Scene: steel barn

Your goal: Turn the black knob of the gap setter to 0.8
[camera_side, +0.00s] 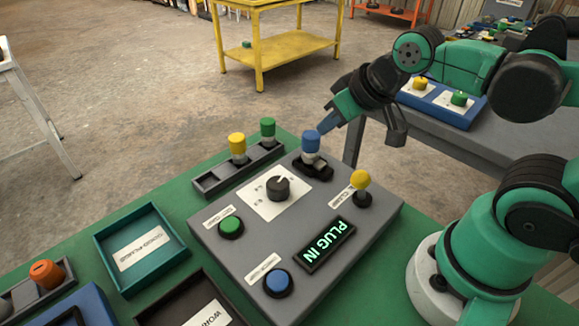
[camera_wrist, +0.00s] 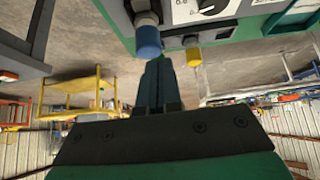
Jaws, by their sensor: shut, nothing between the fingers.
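The gap setter is a grey panel (camera_side: 310,215) on a green bench. Its black knob (camera_side: 278,188) sits on a white dial plate (camera_side: 262,206); its white pointer line is toward the upper right, and the scale figures are too small to read in the side view. The knob is partly cut off at the top of the wrist view (camera_wrist: 213,5). A lit display (camera_side: 326,245) reads "PLUG IN". A blue-capped plug (camera_side: 311,142) stands upright at the panel's far edge; it also shows in the wrist view (camera_wrist: 148,42). My gripper (camera_side: 322,120) is shut and empty, close beside the blue cap.
A yellow lever (camera_side: 360,180), a green button (camera_side: 230,227) and a blue button (camera_side: 278,283) are on the panel. Yellow (camera_side: 237,145) and green (camera_side: 268,130) plugs stand in a rack behind it. A teal tray (camera_side: 165,269) lies to the left.

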